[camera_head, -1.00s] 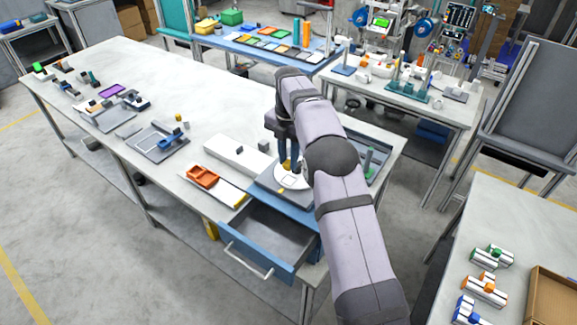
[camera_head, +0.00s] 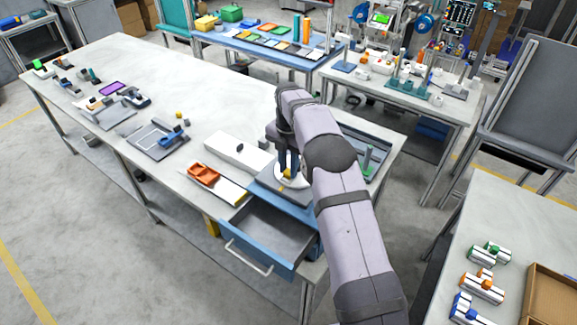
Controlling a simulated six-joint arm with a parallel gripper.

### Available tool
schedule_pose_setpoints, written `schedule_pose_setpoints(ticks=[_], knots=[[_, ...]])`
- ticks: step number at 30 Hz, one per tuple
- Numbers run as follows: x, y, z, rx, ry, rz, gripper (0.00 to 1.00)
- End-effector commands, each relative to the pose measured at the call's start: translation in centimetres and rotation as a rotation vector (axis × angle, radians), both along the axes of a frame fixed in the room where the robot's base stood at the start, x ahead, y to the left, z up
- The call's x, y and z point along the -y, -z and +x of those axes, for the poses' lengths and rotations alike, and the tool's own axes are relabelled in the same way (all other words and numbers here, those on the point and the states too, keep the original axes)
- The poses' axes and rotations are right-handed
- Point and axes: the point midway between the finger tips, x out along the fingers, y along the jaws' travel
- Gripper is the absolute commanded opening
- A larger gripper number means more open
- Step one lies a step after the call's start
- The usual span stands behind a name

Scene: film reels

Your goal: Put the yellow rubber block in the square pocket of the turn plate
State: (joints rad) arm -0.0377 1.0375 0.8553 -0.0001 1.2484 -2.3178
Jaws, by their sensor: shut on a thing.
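The yellow rubber block (camera_head: 287,173) shows as a small yellow patch at the tips of my gripper. My gripper (camera_head: 289,167) points down with dark blue fingers and is shut on the block. The turn plate (camera_head: 281,182) is a round white disc on a grey base (camera_head: 268,189), directly under the gripper. The block is over the disc, low and close to its face. I cannot tell whether it touches the disc or sits in the square pocket. The pocket is not discernible, and my arm hides the plate's right side.
An open blue drawer (camera_head: 262,246) juts out below the plate. An orange tray (camera_head: 203,173) and a long white block (camera_head: 238,153) lie to the left. A grey tray with a green post (camera_head: 367,158) stands on the right.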

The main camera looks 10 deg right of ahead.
Motion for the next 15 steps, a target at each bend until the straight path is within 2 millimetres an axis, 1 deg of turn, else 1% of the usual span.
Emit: schedule_pose_setpoints(ticks=[5, 6, 8, 15], knots=[[0.0, 0.21, -0.01, 0.0, 0.0, 0.0, 0.0], [0.0, 0.21, -0.01, 0.0, 0.0, 0.0, 0.26], [0.0, 0.21, -0.01, 0.0, 0.0, 0.0, 0.4], [0.0, 0.19, -0.01, 0.0, 0.0, 0.0, 0.4]])
